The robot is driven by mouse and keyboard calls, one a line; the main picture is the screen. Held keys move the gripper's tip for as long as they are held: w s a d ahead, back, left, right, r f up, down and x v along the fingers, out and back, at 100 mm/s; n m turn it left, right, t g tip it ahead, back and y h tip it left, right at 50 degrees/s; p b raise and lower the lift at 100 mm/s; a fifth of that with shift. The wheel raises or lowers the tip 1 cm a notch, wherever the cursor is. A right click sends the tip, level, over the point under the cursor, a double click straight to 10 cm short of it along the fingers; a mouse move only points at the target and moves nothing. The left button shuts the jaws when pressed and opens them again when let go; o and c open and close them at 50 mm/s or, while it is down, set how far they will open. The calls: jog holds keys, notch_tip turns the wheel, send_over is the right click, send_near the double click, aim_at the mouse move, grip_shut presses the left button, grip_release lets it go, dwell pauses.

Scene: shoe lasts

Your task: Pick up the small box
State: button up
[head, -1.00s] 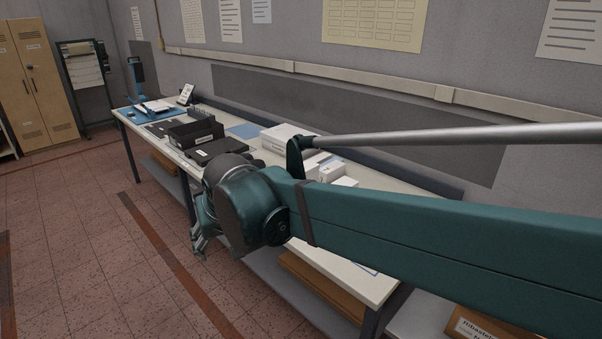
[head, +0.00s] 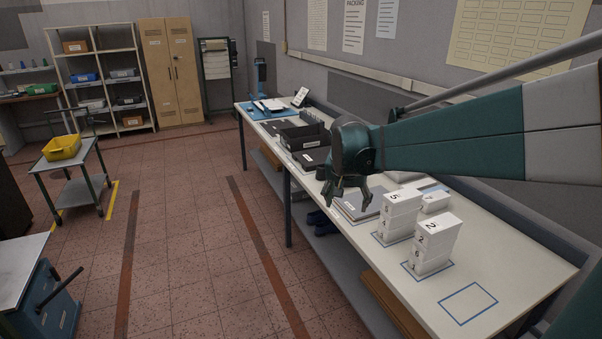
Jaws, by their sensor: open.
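Several small white boxes with black numbers stand in stacks on the long white table (head: 520,262). The nearer stack has a box marked 2 (head: 439,231) on top of one marked 6 (head: 430,258). Behind it, a box marked 5 (head: 402,203) tops another stack. A further white box (head: 434,201) is partly hidden behind these. Which one is the small box, I cannot tell. My gripper (head: 347,196) points down, open and empty, above the table left of the stacks. It overlaps a flat grey box (head: 362,208) in the picture; no contact is clear.
A blue outlined rectangle (head: 467,304) on the near table is empty. A black open bin (head: 304,136) and a dark flat case (head: 312,158) lie farther along the table. A yellow bin (head: 62,147) sits on a trolley at left. The floor between is clear.

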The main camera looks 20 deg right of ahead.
jog(key=w+d+f+m+g+p, duration=0.15)
jog(key=w+d, duration=0.25)
jog(key=d, duration=0.4)
jog(key=w+d+m+g+p, duration=0.1)
jog(key=w+d+m+p, duration=0.2)
jog(key=d, duration=0.5)
jog(key=m+g+h+p, duration=0.1)
jog(key=m+p, duration=0.3)
jog(key=p, duration=0.1)
send_over(402, 194)
jog(key=a, duration=0.3)
notch_tip(402, 194, down, 5)
jog(key=shift+a, duration=0.15)
jog(key=shift+d+f, duration=0.25)
jog(key=shift+d, duration=0.15)
jog(key=shift+s, duration=0.1)
jog(key=shift+f, duration=0.1)
jog(key=shift+x, duration=1.2)
jog(key=shift+x, duration=2.6)
jog(key=shift+s+d, duration=0.15)
